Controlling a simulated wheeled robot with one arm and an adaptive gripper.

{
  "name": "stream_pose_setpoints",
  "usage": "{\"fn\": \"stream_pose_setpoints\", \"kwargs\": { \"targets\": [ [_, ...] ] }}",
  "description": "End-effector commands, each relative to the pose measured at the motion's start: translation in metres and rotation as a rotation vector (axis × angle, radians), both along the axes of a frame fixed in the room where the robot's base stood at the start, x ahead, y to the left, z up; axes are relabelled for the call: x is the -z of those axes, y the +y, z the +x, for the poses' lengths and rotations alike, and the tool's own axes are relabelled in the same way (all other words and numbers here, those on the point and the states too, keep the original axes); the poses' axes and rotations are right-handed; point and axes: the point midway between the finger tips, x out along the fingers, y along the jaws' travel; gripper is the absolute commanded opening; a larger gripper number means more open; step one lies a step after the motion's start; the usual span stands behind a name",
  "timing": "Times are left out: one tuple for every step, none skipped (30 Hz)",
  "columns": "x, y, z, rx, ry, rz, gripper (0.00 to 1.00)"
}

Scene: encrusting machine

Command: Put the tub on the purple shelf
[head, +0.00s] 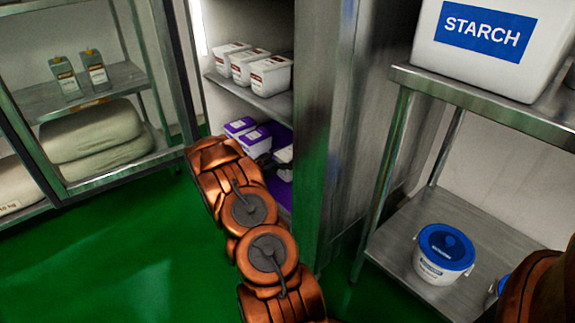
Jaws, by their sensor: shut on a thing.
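My arm reaches into the tall metal cabinet, and my gripper (272,160) is at its lower part, largely hidden by my own wrist. It is shut on a pale tub (286,155), of which only a small part shows beside the cabinet's edge. Several tubs with purple lids (240,126) stand just behind and left of the gripper. A purple surface (284,176) shows below the held tub; I cannot tell whether it is the shelf itself or another lid. Whether the held tub touches anything below is hidden.
White tubs (263,76) stand on the cabinet's upper shelf (270,104), above my gripper. The cabinet's side panel (322,130) is close on the right. A steel rack (505,112) at right holds a starch bin (490,45) and a blue-lidded bucket (445,255). Green floor is clear at left.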

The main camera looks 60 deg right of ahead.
Motion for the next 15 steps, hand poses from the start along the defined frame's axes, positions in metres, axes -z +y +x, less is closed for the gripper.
{"fn": "stream_pose_setpoints", "kwargs": {
  "targets": [
    [0.0, -0.004, 0.0, 0.001, -0.001, -0.004, 0.13],
    [0.005, -0.004, 0.0, 0.0, 0.001, -0.004, 0.13],
    [0.01, -0.003, 0.001, -0.001, 0.002, -0.003, 0.13],
    [0.014, -0.003, 0.0, -0.001, 0.002, -0.003, 0.13],
    [0.019, -0.003, 0.0, 0.0, 0.002, -0.003, 0.13],
    [0.024, -0.003, 0.0, 0.0, 0.001, -0.002, 0.13],
    [0.027, -0.003, 0.0, 0.0, 0.002, -0.003, 0.13],
    [0.03, -0.003, 0.0, -0.001, 0.002, -0.003, 0.13],
    [0.033, -0.003, 0.0, -0.001, 0.001, -0.003, 0.13],
    [0.035, -0.003, 0.0, 0.0, 0.001, -0.003, 0.13],
    [0.035, -0.003, 0.0, 0.0, 0.0, -0.002, 0.13],
    [0.035, -0.003, 0.0, 0.0, 0.0, -0.002, 0.13],
    [0.035, -0.003, 0.001, 0.0, -0.001, -0.002, 0.13],
    [0.035, -0.003, 0.001, 0.0, -0.001, -0.002, 0.13],
    [0.034, -0.003, 0.001, 0.0, -0.001, -0.002, 0.13]
  ]
}}
